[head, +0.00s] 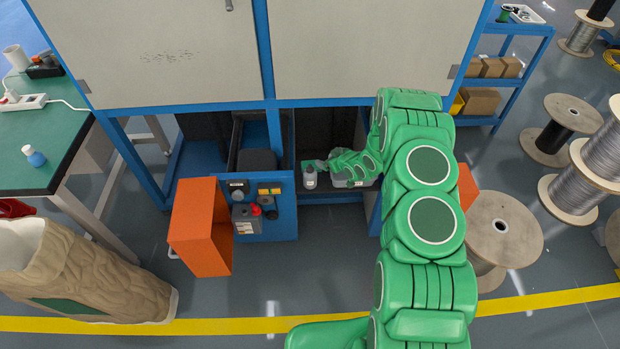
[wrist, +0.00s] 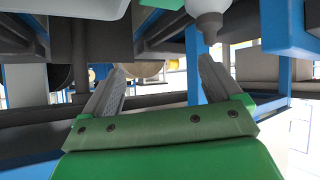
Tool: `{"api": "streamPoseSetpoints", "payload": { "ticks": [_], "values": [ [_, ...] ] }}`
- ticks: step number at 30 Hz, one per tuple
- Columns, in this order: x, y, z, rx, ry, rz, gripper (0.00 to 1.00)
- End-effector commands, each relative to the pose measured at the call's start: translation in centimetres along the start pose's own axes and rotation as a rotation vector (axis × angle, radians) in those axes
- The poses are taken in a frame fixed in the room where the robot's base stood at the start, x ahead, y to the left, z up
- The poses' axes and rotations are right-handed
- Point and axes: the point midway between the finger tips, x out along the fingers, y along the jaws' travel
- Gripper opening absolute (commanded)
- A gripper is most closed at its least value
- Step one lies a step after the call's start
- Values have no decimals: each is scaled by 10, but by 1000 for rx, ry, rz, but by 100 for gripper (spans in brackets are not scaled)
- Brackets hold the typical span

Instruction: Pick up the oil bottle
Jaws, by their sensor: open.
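A small pale bottle with a dark cap (head: 309,178), likely the oil bottle, stands at the front of the low bay under the cabinet. In the wrist view, a whitish bottle-like body with a grey nozzle (wrist: 208,22) points downward in the picture, close to the right fingertip. My gripper (wrist: 160,64) is open, with nothing visible between its fingers. In the head view, my gripper (head: 313,164) is inside the bay, just behind or beside the bottle. Whether it touches the bottle cannot be told.
Blue cabinet posts and large pale panels (head: 165,50) frame the bay. An orange open door (head: 195,235) and a control box (head: 247,215) are left of it. A green table (head: 20,165) holds a small blue-capped bottle (head: 34,156). Cable reels (head: 502,228) stand right.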

Motion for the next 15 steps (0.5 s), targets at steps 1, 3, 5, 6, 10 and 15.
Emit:
{"api": "streamPoseSetpoints", "payload": {
  "ticks": [1,3,5,6,10,15],
  "values": [
    [5,-6,8,2,18,-12,92],
    [11,-14,18,6,40,-28,92],
    [16,-20,24,10,61,-41,92],
    [18,-24,28,11,76,-49,92],
    [26,-38,42,20,116,-74,92],
    [33,-54,57,30,169,-102,92]
  ]
}}
